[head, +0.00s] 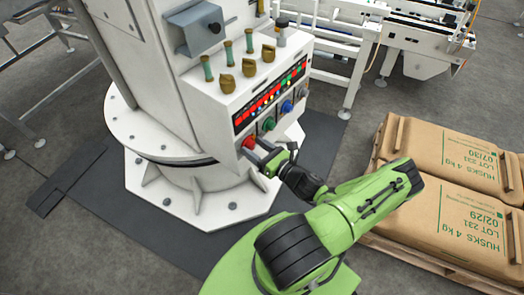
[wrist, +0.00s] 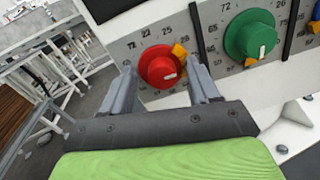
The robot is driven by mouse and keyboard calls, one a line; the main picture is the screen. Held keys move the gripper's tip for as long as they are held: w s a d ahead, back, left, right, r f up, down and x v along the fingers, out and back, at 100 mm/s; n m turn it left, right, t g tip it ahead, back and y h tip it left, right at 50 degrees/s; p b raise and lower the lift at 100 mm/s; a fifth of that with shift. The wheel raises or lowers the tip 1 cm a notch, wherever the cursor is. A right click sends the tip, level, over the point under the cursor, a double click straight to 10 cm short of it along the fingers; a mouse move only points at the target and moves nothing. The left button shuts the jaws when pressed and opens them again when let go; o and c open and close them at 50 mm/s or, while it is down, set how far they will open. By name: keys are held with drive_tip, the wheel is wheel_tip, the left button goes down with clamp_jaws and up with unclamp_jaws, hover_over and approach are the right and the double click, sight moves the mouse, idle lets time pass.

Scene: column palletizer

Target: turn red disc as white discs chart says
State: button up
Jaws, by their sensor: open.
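The red disc (wrist: 160,64) is a round dial on the white panel, with a white mark toward its lower right. An orange pointer (wrist: 179,50) sits at its upper right, and numbers ring it; 72 and 22 are legible. The red disc also shows in the head view (head: 249,142), at the panel's lower left. My gripper (wrist: 161,73) is open, with one finger on each side of the red disc; I cannot tell whether they touch it. In the head view a pale disc (head: 302,92) sits at the panel's upper right. I cannot read a chart.
A green disc (wrist: 250,35) is right of the red one, past a dark divider (wrist: 198,32). A blue disc (head: 286,107) is further along. Bronze handles (head: 248,67) stand on the panel's top. Sacks (head: 440,215) lie on a pallet at right.

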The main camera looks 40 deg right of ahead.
drive_tip(key=shift+c, duration=0.2)
drive_tip(key=c, duration=1)
drive_tip(key=shift+n, duration=0.3)
drive_tip(key=n+p, duration=0.2)
drive_tip(key=n, duration=0.4)
drive_tip(key=shift+a, duration=0.15)
drive_tip(key=n+p, duration=0.1)
drive_tip(key=n, duration=0.4)
drive_tip(key=shift+r+n+t, duration=0.1)
drive_tip(key=shift+n+t, duration=0.2)
drive_tip(key=o, duration=1)
drive_tip(key=shift+o, duration=0.2)
